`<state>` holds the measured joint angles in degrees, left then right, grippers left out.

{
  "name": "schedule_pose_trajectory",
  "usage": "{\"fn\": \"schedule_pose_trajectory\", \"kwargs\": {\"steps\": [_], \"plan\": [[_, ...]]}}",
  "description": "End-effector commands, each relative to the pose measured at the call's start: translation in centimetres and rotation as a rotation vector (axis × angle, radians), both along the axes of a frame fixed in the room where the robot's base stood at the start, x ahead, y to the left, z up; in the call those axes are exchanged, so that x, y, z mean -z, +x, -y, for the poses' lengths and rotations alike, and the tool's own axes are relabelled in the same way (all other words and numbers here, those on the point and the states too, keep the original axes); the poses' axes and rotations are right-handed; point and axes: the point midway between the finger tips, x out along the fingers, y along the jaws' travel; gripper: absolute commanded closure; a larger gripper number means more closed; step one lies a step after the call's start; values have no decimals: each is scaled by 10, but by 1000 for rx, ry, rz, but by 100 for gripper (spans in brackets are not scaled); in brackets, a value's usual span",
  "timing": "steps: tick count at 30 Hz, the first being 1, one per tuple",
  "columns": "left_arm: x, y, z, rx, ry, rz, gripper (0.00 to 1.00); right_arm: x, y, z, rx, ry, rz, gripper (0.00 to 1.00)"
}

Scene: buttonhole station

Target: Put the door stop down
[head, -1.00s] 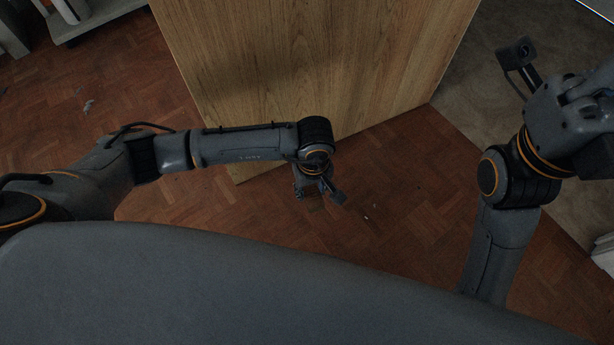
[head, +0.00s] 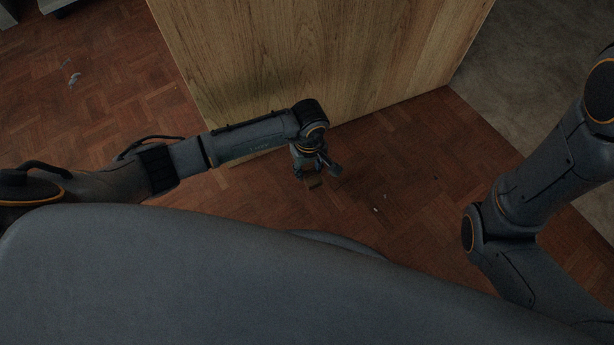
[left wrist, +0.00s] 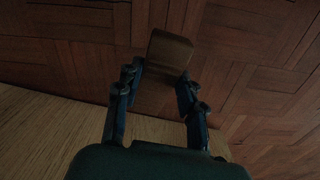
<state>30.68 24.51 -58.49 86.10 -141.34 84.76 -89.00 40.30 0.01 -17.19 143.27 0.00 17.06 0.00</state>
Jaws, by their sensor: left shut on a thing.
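The door stop (left wrist: 168,50) is a small brown wedge-like block between the fingertips of my left gripper (left wrist: 158,88) in the left wrist view. The gripper is shut on it. In the head view my left gripper (head: 308,176) points down in front of the wooden door (head: 320,60), low over the parquet. The door stop shows there only as a small brown patch (head: 315,183). I cannot tell whether it touches the floor. My right arm shows at the right, but its gripper is outside the picture.
The door's bottom edge runs close behind the left gripper. Its wood also fills the lower left of the left wrist view (left wrist: 45,140). The parquet floor (head: 400,165) is mostly clear, with small pale scraps. A grey-brown floor area (head: 530,70) lies at the right.

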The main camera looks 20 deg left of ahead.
Motion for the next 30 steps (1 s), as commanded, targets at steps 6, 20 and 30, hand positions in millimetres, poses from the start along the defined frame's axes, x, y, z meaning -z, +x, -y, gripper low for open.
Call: {"fn": "schedule_pose_trajectory", "kwargs": {"steps": [6,20,30], "plan": [[14,9,-6,-1,0,1,94,13,0,0,0,1,0,100],[47,13,-8,1,0,1,94,36,0,0,-1,0,-1,100],[50,12,-9,0,0,0,39,38,0,0,-1,0,0,100]]}}
